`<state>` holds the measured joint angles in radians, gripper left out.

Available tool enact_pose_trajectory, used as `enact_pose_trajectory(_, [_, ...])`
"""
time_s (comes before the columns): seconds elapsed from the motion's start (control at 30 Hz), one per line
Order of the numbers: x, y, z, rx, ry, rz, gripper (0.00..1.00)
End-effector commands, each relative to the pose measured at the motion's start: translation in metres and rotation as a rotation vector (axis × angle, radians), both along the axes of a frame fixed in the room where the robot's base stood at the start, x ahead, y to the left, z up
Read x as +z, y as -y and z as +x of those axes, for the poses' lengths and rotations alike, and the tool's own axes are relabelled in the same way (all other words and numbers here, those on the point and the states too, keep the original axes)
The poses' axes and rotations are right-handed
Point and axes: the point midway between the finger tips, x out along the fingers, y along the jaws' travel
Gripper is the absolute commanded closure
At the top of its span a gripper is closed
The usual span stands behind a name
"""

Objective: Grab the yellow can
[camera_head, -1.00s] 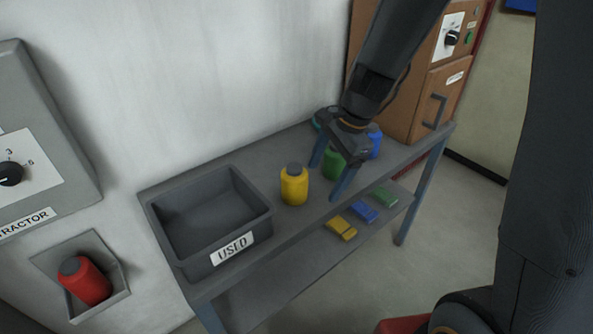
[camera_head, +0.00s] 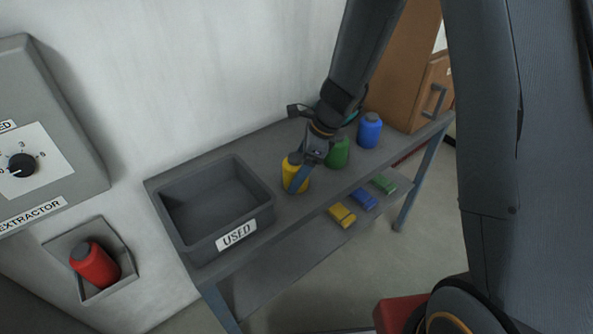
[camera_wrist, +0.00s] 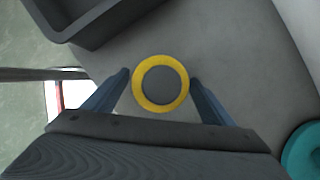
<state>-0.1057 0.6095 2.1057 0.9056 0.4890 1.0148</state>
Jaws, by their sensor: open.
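The yellow can (camera_head: 292,174) with a grey cap stands upright on the grey table, right of the bin. My gripper (camera_head: 300,172) is over it in the head view, and one finger covers part of it. In the wrist view the yellow can (camera_wrist: 161,84) shows from above as a yellow ring around a grey cap. It lies between the two blue fingertips of my open gripper (camera_wrist: 160,76), with a small gap on each side. I cannot tell how far down the fingers reach beside it.
A grey bin marked USED (camera_head: 236,234) stands left of the can. A green can (camera_head: 338,153) and a blue can (camera_head: 370,131) stand to the right. Several small coloured blocks lie on the lower shelf (camera_head: 290,270). A teal round thing (camera_wrist: 303,152) shows at lower right.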

Motion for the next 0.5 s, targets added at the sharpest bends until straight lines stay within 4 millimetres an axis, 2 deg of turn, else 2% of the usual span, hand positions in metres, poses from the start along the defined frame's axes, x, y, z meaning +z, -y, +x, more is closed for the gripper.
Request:
enact_pose_trajectory(0.13, [-0.011, -0.004, 0.0, 0.0, -0.001, -0.001, 0.23])
enact_pose_trajectory(0.4, [-0.0126, -0.0044, 0.0006, 0.0, 0.0, -0.001, 0.23])
enact_pose_trajectory(0.5, [-0.0126, -0.0044, 0.0006, 0.0, 0.0, -0.001, 0.4])
